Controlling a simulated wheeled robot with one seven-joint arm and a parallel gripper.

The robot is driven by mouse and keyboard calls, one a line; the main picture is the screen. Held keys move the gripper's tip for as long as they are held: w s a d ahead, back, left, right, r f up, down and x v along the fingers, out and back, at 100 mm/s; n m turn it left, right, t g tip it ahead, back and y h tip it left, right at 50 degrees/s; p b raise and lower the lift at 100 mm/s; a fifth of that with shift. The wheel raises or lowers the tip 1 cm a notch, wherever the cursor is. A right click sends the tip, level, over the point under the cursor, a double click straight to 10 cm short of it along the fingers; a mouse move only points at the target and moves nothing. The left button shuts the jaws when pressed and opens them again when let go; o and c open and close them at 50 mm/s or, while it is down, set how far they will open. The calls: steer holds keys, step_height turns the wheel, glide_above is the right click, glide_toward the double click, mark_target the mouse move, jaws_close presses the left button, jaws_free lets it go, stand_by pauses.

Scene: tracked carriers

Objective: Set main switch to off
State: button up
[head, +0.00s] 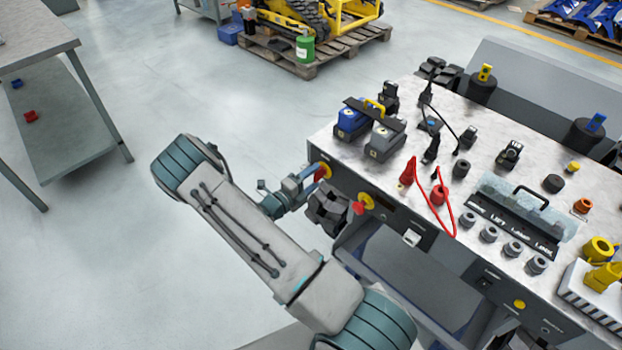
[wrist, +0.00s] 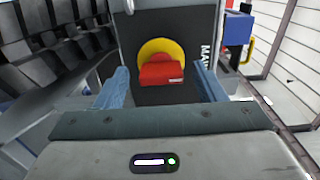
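The main switch (wrist: 161,74) is a red handle on a round yellow plate, set in a dark panel. Part of a label reading "MAIN" shows to its right. In the wrist view the red handle lies across the picture, between the two blue fingers of my gripper (wrist: 163,84). The fingers are spread, with a gap on each side of the handle. In the head view my gripper (head: 311,178) is in front of the left red-and-yellow switch (head: 324,170) at the bench's left corner, partly covering it.
A second red-and-yellow switch (head: 363,203) sits to the right on the same front face. A dark blocky object (head: 328,210) is between them, close to my gripper. The bench top (head: 335,140) carries batteries, cables, sockets and knobs. The floor at left is clear.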

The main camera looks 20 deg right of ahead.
steer(key=b+v, duration=0.1)
steer(key=v, duration=1.2)
steer(key=shift+a, duration=0.4)
steer(key=shift+s, duration=0.1)
steer(key=s+d+r+m+g+y+p, duration=0.15)
steer(key=s+r+m+g+y, duration=0.3)
steer(key=r+m, duration=0.5)
steer(key=s+d+r+m+g+y, duration=0.2)
steer(key=s+r+m+g+y, duration=0.35)
steer(key=m, duration=0.65)
steer(key=s+a+r+m+t+y, duration=0.2)
steer(key=s+r+m+t+y, duration=0.1)
steer(key=s+r+m, duration=0.2)
steer(key=s+a+r+m+t+y+p, duration=0.1)
steer(key=s+a+r+m+t+y, duration=0.2)
steer(key=r+m, duration=0.6)
steer(key=s+m+y, duration=0.1)
steer(key=s+m, duration=0.1)
steer(key=m, duration=0.2)
steer(key=shift+s+r+m+t+p, duration=0.25)
steer(key=shift+r+m+t+p, duration=0.05)
steer(key=shift+m, duration=0.05)
